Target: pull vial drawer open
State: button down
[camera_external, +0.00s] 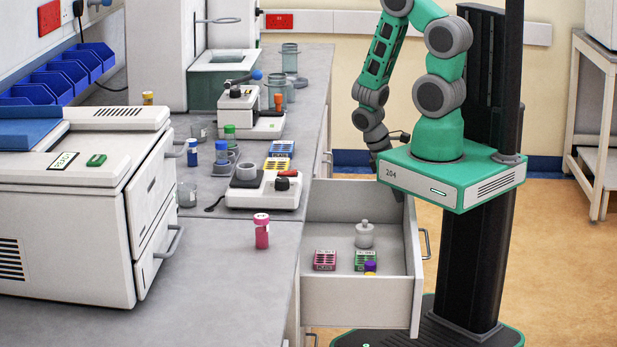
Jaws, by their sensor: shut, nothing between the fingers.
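The drawer (357,300) below the bench stands pulled well out, its inside showing. In it are a pink rack (325,260), a green rack (365,260), a vial with a purple cap (370,267) and a pale lidded jar (364,235). The drawer's front panel faces right and carries a grey bar handle (426,243).
The bench (215,275) holds a white READY machine (75,215), a pink vial (261,232), a white instrument (265,190) and several coloured-capped vials. A white side table (597,120) stands at the right. The floor (565,270) right of my base is clear.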

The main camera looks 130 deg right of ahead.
dwell(0.3)
jog(key=w+d+r, duration=0.5)
jog(key=r, duration=0.4)
jog(key=s+a+r+y+p, duration=0.1)
jog(key=a+r+y+p, duration=0.1)
jog(key=a+r+p, duration=0.45)
jog(key=w+d+f+h+p, duration=0.1)
jog(key=d+f+h, duration=0.1)
jog(key=d+f, duration=0.4)
jog(key=s+a+f+p, duration=0.2)
jog(key=s+a+f, duration=0.3)
jog(key=f, duration=0.4)
jog(key=shift+s+a+f, duration=0.15)
jog(key=shift+a+f, duration=0.05)
